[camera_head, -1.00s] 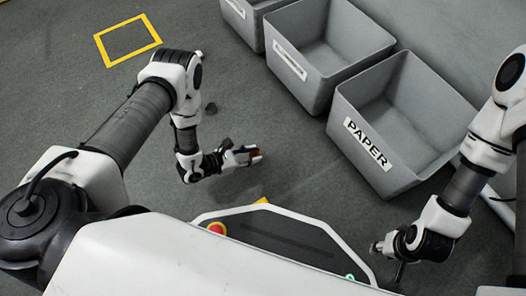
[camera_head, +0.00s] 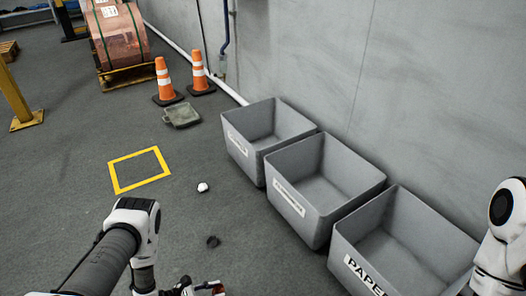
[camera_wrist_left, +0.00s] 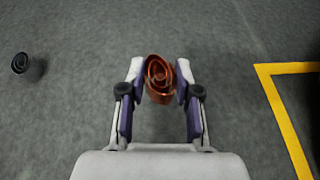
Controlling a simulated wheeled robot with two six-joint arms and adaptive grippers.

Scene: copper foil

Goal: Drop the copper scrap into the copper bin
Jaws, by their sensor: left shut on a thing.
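The copper scrap (camera_wrist_left: 159,79), a small coiled orange-brown foil, is held between the two fingertips of my left gripper (camera_wrist_left: 160,82) in the left wrist view. The gripper is shut on it, above the grey floor. In the head view my left gripper (camera_head: 203,289) is at the bottom edge, mostly cut off. Three grey open bins stand in a row along the wall: a far bin (camera_head: 241,153), a middle bin (camera_head: 302,218) and the near PAPER bin (camera_head: 362,268). The far and middle labels are too small to read, so I cannot tell which is for copper. My right gripper is out of view.
A small white ball-like piece (camera_head: 203,187) and a small dark roll (camera_head: 212,241) lie on the floor. A yellow square (camera_head: 140,170) is marked there. Two orange cones (camera_head: 163,80), a flat grey-green item (camera_head: 181,115) and a large copper coil (camera_head: 120,38) are behind. Floor left of the bins is mostly free.

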